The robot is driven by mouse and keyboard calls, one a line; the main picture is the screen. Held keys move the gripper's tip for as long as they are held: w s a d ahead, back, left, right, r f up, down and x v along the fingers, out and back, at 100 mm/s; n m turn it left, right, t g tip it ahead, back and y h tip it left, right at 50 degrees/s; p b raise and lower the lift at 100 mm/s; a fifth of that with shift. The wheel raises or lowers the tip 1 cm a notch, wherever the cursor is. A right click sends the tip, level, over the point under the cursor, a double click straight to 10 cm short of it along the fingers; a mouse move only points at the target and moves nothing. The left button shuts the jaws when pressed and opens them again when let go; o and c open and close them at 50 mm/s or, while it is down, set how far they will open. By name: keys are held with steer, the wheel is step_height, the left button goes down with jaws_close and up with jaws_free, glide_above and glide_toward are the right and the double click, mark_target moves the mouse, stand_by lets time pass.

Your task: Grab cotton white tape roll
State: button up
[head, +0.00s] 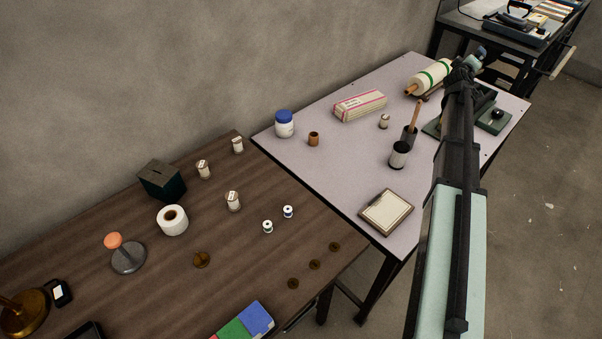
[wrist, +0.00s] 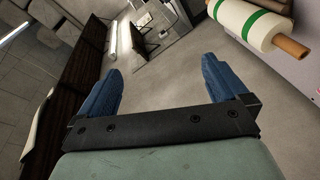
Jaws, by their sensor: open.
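A white tape roll (head: 177,228) with a brown core lies on the brown wooden table, in the left half of the head view. It is not in the wrist view. My gripper (wrist: 160,75) is open and empty in the wrist view, its two blue fingers wide apart with floor behind them. In the head view my arm reaches up the right side, over the far end of the pale table, far from the tape roll.
A dark box (head: 162,181) stands just behind the tape roll. A grey stand with an orange knob (head: 127,259), small jars and spools are around it. The pale table (head: 335,180) holds a green-striped roll (head: 431,77), also near my gripper in the wrist view (wrist: 245,22).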

steer(key=w+a+f+g+y, duration=0.1)
steer(key=w+a+f+y, duration=0.1)
steer(key=a, duration=1.6)
steer(key=s+a+f+g+y, duration=0.1)
steer(key=s+a+g+y, duration=0.15)
steer(key=a, duration=1.05)
steer(key=s+a+f+g+y, duration=0.1)
steer(key=s+a+f, duration=0.15)
steer(key=a, duration=0.95)
steer(key=n+g+y, duration=0.4)
steer(key=n+g, duration=0.4)
steer(key=g, duration=0.2)
glide_above(172, 217)
steer(key=s+d, duration=0.1)
steer(key=d, duration=0.1)
steer(key=shift+h, duration=0.25)
steer(key=f, duration=0.9)
steer(key=shift+s+d+f, duration=0.1)
steer(key=shift+d+f, duration=0.1)
steer(key=shift+f, duration=0.15)
steer(key=shift+a+f, duration=0.2)
steer(key=shift+f, duration=0.5)
steer(key=shift+a+f, duration=0.2)
steer(key=shift+f, duration=0.45)
steer(key=shift+a+f, duration=0.2)
steer(key=shift+f, duration=1.1)
